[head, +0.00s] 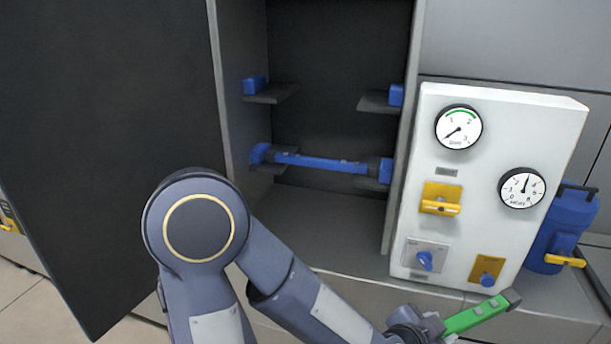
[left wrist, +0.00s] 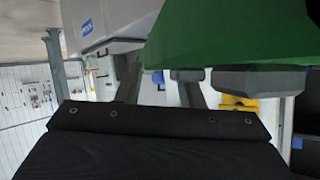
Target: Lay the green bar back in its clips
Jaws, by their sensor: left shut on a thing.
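The green bar (head: 474,316) is at the lower right of the head view, tilted, with a dark end cap at its far end. My left gripper (head: 437,328) is shut on it near its lower end, in front of the panel and outside the cabinet. The left wrist view shows the bar's green body (left wrist: 240,35) large and close at the upper right. Inside the open cabinet, the upper left clip (head: 256,86) and upper right clip (head: 396,95) hold no bar. A blue bar (head: 322,162) spans the lower pair of clips. My right gripper is in neither view.
The cabinet's dark door (head: 90,150) stands open at the left.

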